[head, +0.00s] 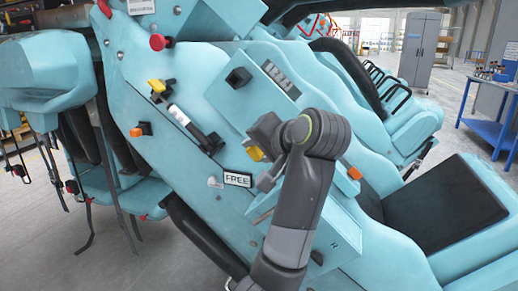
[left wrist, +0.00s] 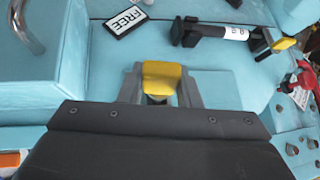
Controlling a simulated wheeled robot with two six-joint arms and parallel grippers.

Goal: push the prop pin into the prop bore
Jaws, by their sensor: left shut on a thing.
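My left gripper (left wrist: 160,88) is shut on a yellow-headed piece, which I take to be the prop pin (left wrist: 162,75). The yellow head sits between the two grey fingers, and its lower part is mostly hidden by them. In the head view the left gripper (head: 259,154) is beside the sloping teal side panel, with the yellow head (head: 254,153) showing at its tip. I cannot tell whether the pin touches the panel. I cannot make out the prop bore in either view. My right gripper is not in view.
A black strut (head: 190,128) with a white label and a yellow block (head: 155,86) lie along the panel, up and left. A FREE plate (head: 238,179) is just below the gripper. Teal seats (head: 420,115) are at right. A blue workbench (head: 492,125) stands far right.

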